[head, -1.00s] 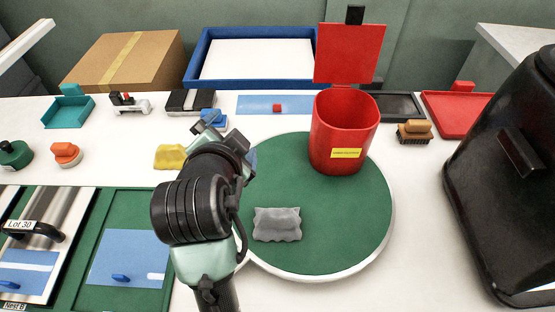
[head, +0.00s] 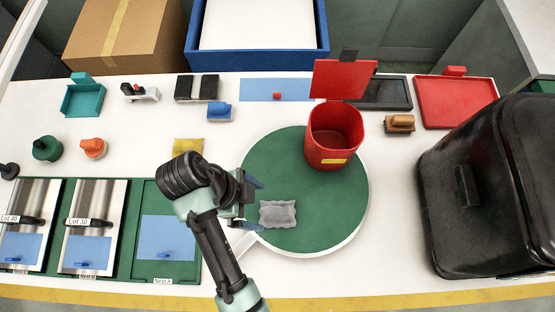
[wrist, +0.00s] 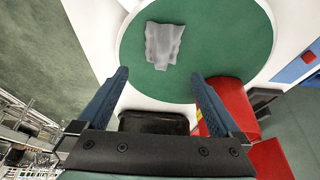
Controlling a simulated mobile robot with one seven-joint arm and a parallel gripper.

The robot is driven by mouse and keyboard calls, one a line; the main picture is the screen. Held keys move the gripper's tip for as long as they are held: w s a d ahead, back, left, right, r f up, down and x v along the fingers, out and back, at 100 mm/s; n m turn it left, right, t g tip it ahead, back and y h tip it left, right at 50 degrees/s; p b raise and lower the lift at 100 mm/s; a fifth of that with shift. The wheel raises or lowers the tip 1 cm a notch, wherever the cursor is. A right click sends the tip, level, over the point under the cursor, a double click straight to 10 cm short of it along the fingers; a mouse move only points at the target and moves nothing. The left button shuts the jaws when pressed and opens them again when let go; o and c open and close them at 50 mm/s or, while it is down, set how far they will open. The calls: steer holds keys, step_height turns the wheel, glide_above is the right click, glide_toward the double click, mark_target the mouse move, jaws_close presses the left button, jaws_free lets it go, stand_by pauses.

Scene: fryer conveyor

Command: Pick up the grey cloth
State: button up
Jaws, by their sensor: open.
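The grey cloth (head: 278,214) lies flat with wavy edges on the green round turntable (head: 345,205), near its front left in the head view. In the wrist view the grey cloth (wrist: 163,44) shows beyond the fingertips, towards the top. My gripper (head: 252,204) is at the turntable's left edge, just left of the cloth and apart from it. In the wrist view my gripper (wrist: 160,80) has its two blue fingers spread wide with nothing between them.
A red open-lidded bin (head: 330,150) stands on the turntable behind the cloth. A large black bin (head: 500,200) stands at right. A yellow sponge (head: 188,146) lies behind my arm. Lot-labelled trays (head: 97,200) fill the left front. The turntable right of the cloth is clear.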

mark_target(276, 211)
steer(key=x, duration=0.5)
steer(key=shift+d+f+p, duration=0.1)
steer(key=shift+f+p, duration=0.25)
steer(key=shift+p+x, duration=0.6)
steer(key=shift+x, duration=2.3)
steer(key=shift+w+d, duration=0.15)
steer(key=shift+w, duration=0.05)
steer(key=shift+c, duration=0.2)
steer(key=shift+r, duration=0.1)
steer(key=c, duration=1.1)
steer(key=shift+o, duration=0.2)
step_height(276, 211, up, 10)
steer(key=shift+b, duration=0.35)
